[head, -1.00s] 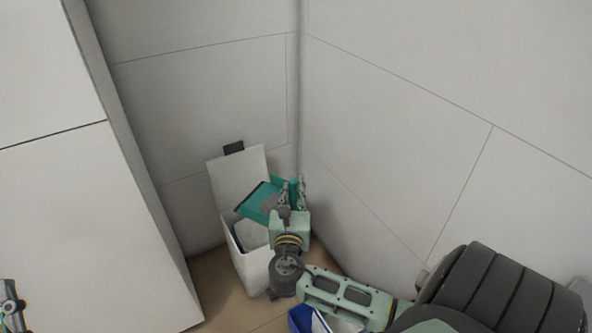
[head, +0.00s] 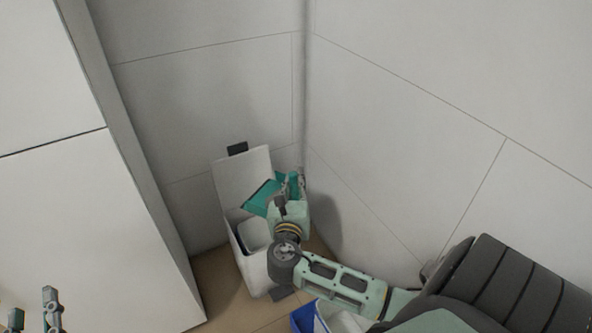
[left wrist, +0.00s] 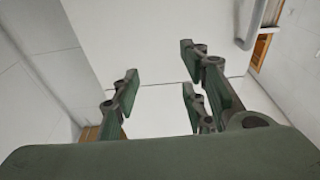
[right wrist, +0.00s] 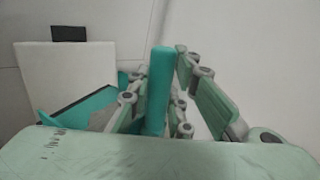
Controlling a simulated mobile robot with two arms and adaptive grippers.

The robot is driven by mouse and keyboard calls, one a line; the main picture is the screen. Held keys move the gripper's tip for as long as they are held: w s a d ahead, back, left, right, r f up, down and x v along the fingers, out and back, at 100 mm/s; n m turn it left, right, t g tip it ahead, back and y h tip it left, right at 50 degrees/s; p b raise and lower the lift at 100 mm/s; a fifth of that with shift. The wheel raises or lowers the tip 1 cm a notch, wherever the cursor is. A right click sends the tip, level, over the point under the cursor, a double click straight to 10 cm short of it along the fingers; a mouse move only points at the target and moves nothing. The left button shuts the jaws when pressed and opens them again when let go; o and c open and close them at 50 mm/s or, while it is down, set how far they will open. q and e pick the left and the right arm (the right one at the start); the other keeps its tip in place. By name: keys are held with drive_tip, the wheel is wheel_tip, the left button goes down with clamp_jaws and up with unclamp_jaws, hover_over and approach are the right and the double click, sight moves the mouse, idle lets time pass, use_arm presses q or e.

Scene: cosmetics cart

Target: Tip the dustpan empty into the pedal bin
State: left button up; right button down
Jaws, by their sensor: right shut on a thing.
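The white pedal bin (head: 254,275) stands on the floor by the wall corner, its lid (head: 243,172) raised. The teal dustpan (head: 260,196) is held above the bin's open mouth, tilted. My right gripper (head: 293,184) is shut on its upright handle (right wrist: 159,92). In the right wrist view the pan (right wrist: 88,108) lies left of the fingers, partly hidden by them, with a grey patch on it. The raised lid also shows there (right wrist: 65,85). My left gripper (left wrist: 165,85) is open and empty; in the head view it shows at the bottom left edge.
A tall white cabinet (head: 90,220) stands left of the bin. Bare walls close off the back and right. A blue container (head: 303,316) with something white shows at the bottom edge beneath my right arm. Some tan floor (head: 222,290) is clear beside the bin.

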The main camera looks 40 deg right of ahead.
drive_tip(key=shift+w+a+r+n+y+p, duration=0.2)
drive_tip(key=shift+w+r+n+y+p, duration=0.15)
drive_tip(key=shift+w+n+p, duration=0.35)
use_arm(q)
drive_tip(key=s+a+f+g+y+p, duration=0.3)
drive_tip(key=f+g, duration=0.5)
drive_tip(key=f, duration=0.6)
drive_tip(key=s+a+f+g+y+p, duration=0.1)
drive_tip(key=s+a+f+g, duration=0.2)
drive_tip(key=s, duration=0.4)
drive_tip(key=s+a+f+g+y+p, duration=0.1)
drive_tip(key=s+a+f+g, duration=0.15)
drive_tip(key=s+g, duration=0.4)
wheel_tip(320, 180, down, 13)
drive_tip(key=d+t+p, duration=0.1)
drive_tip(key=p, duration=0.4)
drive_tip(key=shift+s+d+n, duration=0.15)
drive_tip(key=shift+s+n, duration=0.05)
drive_tip(key=shift+n, duration=0.2)
use_arm(e)
drive_tip(key=w+a+n+g, duration=0.1)
drive_tip(key=w+n+g, duration=0.1)
drive_tip(key=w, duration=0.4)
drive_tip(key=w+a+r+n+g, duration=0.1)
drive_tip(key=w+a+n+g, duration=0.1)
drive_tip(key=w+n, duration=0.2)
drive_tip(key=shift+w+a+r+g+y, duration=0.15)
drive_tip(key=shift+w+a+g+y, duration=0.2)
drive_tip(key=shift+w, duration=0.75)
